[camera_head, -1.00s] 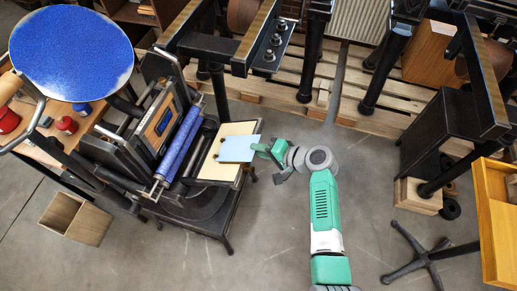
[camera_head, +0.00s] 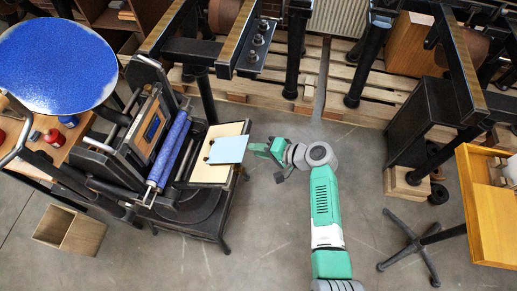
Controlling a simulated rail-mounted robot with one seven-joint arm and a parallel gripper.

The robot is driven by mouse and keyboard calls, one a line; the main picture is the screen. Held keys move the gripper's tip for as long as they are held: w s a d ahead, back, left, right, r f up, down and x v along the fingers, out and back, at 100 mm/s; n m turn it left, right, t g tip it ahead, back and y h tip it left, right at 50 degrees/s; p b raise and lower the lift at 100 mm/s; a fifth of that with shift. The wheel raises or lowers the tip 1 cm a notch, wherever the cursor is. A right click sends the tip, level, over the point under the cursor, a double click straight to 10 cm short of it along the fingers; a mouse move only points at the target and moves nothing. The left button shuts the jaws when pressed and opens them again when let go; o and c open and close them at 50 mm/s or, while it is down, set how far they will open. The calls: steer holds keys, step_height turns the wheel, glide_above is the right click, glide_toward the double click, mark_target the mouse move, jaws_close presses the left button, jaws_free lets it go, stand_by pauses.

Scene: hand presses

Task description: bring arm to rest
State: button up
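My green and grey arm reaches up from the bottom edge and bends left at its grey joint. My gripper (camera_head: 254,149) is at the right edge of a light blue sheet (camera_head: 228,149). The sheet lies over or just above the cream bed (camera_head: 212,174) of the hand press (camera_head: 178,208). The fingers are too small here to tell whether they hold the sheet or only stand beside it.
A blue ink disc (camera_head: 57,58) and a blue roller (camera_head: 170,150) belong to the press at left. An open wooden box (camera_head: 69,229) stands on the floor. A swivel base (camera_head: 420,243) and a yellow wooden tray (camera_head: 491,215) are at right. Grey floor around my arm is clear.

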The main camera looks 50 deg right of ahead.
steer(key=p+v, duration=0.1)
steer(key=v, duration=0.1)
steer(key=p+v, duration=0.1)
steer(key=shift+s+d+r, duration=0.2)
steer(key=shift+s+d, duration=0.05)
steer(key=shift+d, duration=0.25)
